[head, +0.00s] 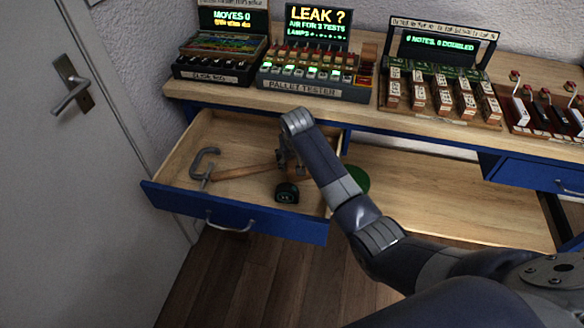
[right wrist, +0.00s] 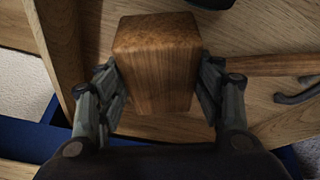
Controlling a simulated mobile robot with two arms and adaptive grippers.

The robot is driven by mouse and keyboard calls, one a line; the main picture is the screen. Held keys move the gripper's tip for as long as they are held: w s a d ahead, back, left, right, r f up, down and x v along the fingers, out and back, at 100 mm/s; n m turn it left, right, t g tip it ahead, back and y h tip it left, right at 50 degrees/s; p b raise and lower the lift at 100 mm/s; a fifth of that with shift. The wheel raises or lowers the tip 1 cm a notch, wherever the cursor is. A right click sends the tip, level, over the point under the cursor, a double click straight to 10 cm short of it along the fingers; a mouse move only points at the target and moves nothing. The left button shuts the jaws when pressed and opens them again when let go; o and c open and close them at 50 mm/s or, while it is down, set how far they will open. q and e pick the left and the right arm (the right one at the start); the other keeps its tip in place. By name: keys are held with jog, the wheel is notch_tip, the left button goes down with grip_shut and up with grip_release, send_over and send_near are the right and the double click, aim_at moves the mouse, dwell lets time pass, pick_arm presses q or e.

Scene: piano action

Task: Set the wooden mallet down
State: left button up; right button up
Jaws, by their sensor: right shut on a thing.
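The wooden mallet is in the open drawer (head: 170,172). Its pale handle (head: 245,172) points left in the head view, and its head is mostly hidden behind my right gripper (head: 290,160). In the right wrist view the brown block-shaped mallet head (right wrist: 158,65) sits between both fingers of my right gripper (right wrist: 160,95), which is shut on it. The handle runs off to the right there (right wrist: 270,65). The mallet is low in the drawer; I cannot tell whether it touches the drawer floor. My left gripper is not in view.
A grey clamp (head: 204,165) lies at the drawer's left, by the handle's end. A dark round object (head: 287,192) is near the drawer front. A green round thing (head: 356,179) shows beyond the drawer's right side. The pallet tester (head: 315,88) stands on the bench above.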

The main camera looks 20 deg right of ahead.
jog(key=shift+f, duration=1.9)
jog(key=o, duration=1.4)
jog(key=shift+s, duration=0.1)
jog(key=shift+s+a+r, duration=0.1)
jog(key=shift+r, duration=0.35)
jog(key=p+v, duration=0.1)
jog(key=v, duration=1)
jog(key=shift+s+f, duration=0.1)
jog(key=shift+s, duration=0.05)
